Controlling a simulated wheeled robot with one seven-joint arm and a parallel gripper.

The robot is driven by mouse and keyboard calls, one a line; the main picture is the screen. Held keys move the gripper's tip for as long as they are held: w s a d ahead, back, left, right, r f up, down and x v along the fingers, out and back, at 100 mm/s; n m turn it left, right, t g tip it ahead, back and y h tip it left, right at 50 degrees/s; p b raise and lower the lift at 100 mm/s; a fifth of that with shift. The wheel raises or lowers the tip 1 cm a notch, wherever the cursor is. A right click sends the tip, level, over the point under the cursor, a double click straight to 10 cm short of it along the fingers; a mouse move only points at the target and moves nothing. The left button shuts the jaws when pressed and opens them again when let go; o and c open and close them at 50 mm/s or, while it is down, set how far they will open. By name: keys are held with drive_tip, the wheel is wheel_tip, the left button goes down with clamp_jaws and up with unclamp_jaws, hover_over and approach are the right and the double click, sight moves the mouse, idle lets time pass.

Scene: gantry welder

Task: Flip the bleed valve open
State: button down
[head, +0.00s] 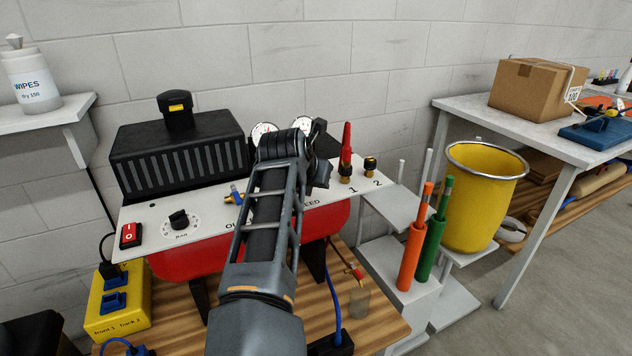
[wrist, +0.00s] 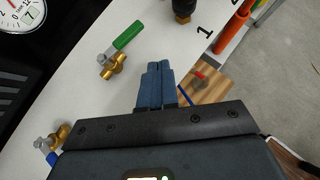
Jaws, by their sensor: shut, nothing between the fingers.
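In the wrist view a valve with a green lever (wrist: 127,36) and a brass body (wrist: 113,65) sits on the white panel (wrist: 75,95). Its lever points to the upper right. My gripper (wrist: 157,72) is shut and empty, its blue fingertips over the panel, a little right of the brass body and apart from it in the picture. In the head view my arm hides this valve. A label there ending in "EED" is partly covered by my arm, so I cannot tell for certain which valve it names.
A blue-levered valve (head: 236,195) stands left of my arm. A red-levered valve (head: 357,272) hangs below the panel. Gauges (head: 262,132), brass fittings (head: 369,167) and a red-topped fitting (head: 346,145) stand near my gripper. Orange (head: 413,245) and green (head: 436,235) rods stand at right.

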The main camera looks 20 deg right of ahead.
drive_tip(key=s+a+r, duration=0.1)
drive_tip(key=s+r, duration=0.5)
drive_tip(key=shift+s, duration=0.25)
idle(0.5)
